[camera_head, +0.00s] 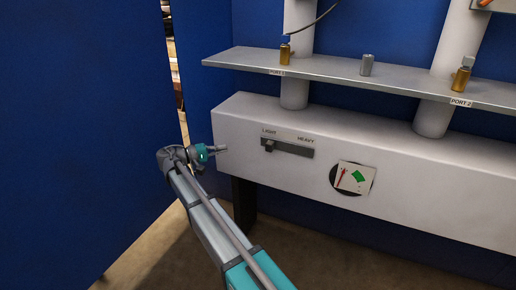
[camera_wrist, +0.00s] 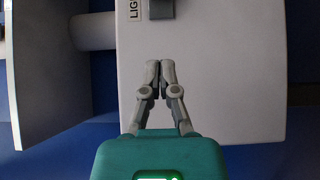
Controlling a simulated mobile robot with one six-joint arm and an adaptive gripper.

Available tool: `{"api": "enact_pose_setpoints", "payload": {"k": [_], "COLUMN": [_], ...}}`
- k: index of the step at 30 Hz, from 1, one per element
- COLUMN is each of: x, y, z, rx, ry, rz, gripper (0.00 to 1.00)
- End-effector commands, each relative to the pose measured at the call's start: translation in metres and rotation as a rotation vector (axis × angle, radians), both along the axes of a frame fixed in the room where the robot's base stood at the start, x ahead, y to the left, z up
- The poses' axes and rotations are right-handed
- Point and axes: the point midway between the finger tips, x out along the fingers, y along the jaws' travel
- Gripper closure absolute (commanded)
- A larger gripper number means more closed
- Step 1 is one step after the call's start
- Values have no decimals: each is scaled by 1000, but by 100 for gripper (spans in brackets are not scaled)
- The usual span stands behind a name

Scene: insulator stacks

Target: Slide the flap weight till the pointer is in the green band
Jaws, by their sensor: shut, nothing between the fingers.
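The flap weight is a small dark grey knob (camera_head: 269,145) at the left, LIGHT end of a slotted scale (camera_head: 292,149) on the white box's front. It shows at the top edge of the wrist view (camera_wrist: 161,9), cut off, beyond my fingertips with a gap. The dial (camera_head: 352,178) sits lower right. Its red pointer (camera_head: 342,178) is left of the green band (camera_head: 358,176), outside it. My gripper (camera_head: 222,149) is left of the knob, apart from it. In the wrist view my gripper (camera_wrist: 160,65) has its fingertips together and empty.
The white box (camera_head: 400,185) runs along the blue wall. A grey shelf (camera_head: 335,73) above it carries brass fittings (camera_head: 285,52) and a grey one (camera_head: 367,65). White columns (camera_head: 432,118) rise from the box. A blue panel (camera_head: 80,120) stands at the left.

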Motion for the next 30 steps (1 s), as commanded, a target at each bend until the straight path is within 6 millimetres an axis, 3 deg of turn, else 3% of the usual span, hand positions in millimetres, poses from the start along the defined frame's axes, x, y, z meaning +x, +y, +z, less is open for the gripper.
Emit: {"api": "enact_pose_setpoints", "payload": {"k": [11,30], "x": [4,23], "y": [-15,-103], "z": [0,0], "rx": [1,1], "ry": [0,0], "rz": [0,-2], "gripper": [100,100]}}
